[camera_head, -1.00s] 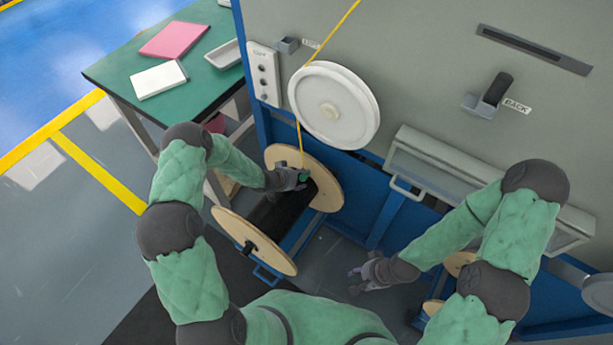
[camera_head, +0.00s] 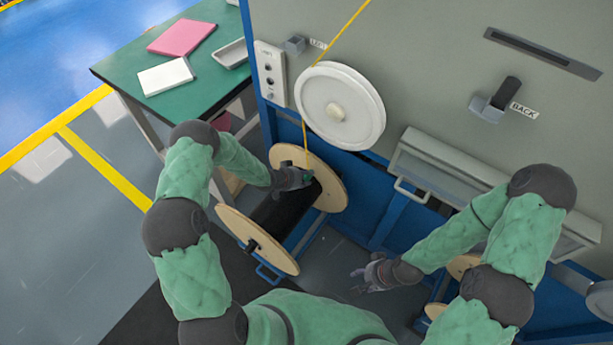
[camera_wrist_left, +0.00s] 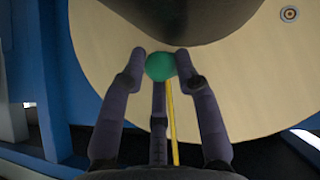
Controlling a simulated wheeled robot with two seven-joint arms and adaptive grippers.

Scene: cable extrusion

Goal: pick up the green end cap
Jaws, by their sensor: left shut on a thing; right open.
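The green end cap (camera_wrist_left: 160,66) is a small round green piece between the fingertips of my left gripper (camera_wrist_left: 160,62) in the left wrist view. My left gripper is shut on it, in front of the pale wooden spool flange (camera_wrist_left: 240,85). In the head view my left gripper (camera_head: 303,178) is at the right flange of the large spool, and a speck of green shows at its tips. My right gripper (camera_head: 366,275) is open and empty, low over the dark floor right of the spool.
A yellow cable (camera_head: 305,140) runs down past the white wheel (camera_head: 340,106) to my left gripper. The spool's near flange (camera_head: 250,235) stands left. A green table (camera_head: 130,75) is at the far left. The grey-blue machine (camera_head: 430,70) fills the back.

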